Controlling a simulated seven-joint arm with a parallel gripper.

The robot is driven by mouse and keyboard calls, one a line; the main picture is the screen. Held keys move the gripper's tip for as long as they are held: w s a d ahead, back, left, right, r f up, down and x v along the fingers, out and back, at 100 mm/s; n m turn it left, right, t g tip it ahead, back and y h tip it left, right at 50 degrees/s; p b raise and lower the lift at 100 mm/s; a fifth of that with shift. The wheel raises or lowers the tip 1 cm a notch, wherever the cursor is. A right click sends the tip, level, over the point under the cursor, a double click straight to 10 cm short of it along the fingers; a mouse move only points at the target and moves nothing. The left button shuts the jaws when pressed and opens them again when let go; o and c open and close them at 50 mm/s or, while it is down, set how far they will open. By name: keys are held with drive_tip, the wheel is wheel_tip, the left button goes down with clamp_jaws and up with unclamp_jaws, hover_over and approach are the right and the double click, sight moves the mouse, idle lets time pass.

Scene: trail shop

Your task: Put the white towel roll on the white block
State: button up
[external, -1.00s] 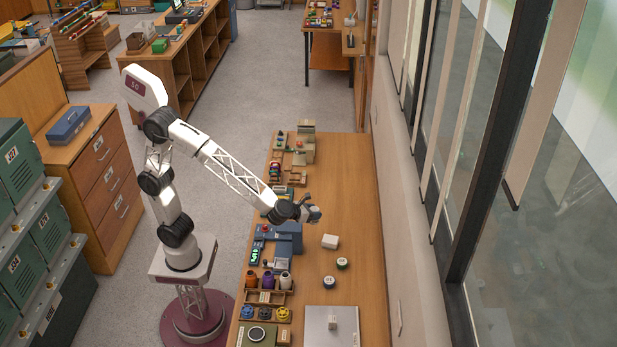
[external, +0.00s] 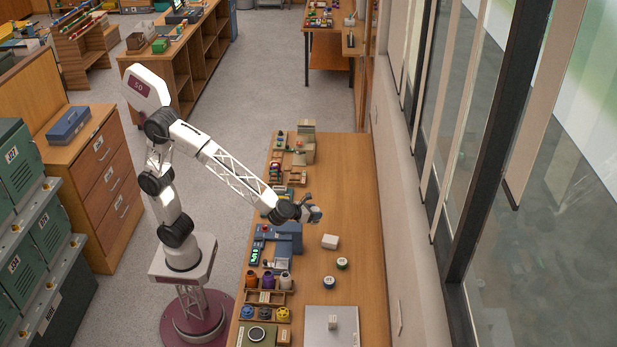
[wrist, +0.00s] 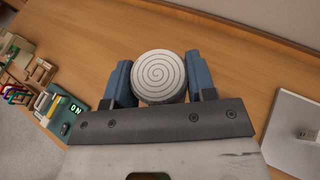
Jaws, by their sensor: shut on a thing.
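In the wrist view the white towel roll (wrist: 159,77) shows its round end with a grey spiral. My gripper (wrist: 160,84) is shut on it, with a blue finger on each side. In the external view my gripper (external: 315,214) is held over the wooden table, up-picture from the white block (external: 330,242). The white block lies on the bare table, apart from the gripper. I cannot make out the block in the wrist view. The roll is too small to tell clearly in the external view.
Two small round spools (external: 335,273) stand near the block. A grey plate (external: 316,341) with a small pale block lies at the near end. A blue machine (external: 287,238) and racks of coloured spools line the left edge. The table's right side (external: 355,190) is clear.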

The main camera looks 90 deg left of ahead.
drive_tip(key=w+a+f+n+g+y, duration=0.5)
drive_tip(key=w+a+f+n+g, duration=0.1)
drive_tip(key=a+f, duration=0.5)
drive_tip(key=shift+w+a+f+n, duration=0.35)
drive_tip(key=shift+w+f+n, duration=0.25)
drive_tip(key=shift+w+f, duration=0.35)
hover_over(330, 239)
wheel_tip(330, 239, down, 6)
drive_tip(key=shift+f, duration=0.15)
drive_tip(key=shift+f, duration=1.85)
drive_tip(key=shift+f, duration=0.15)
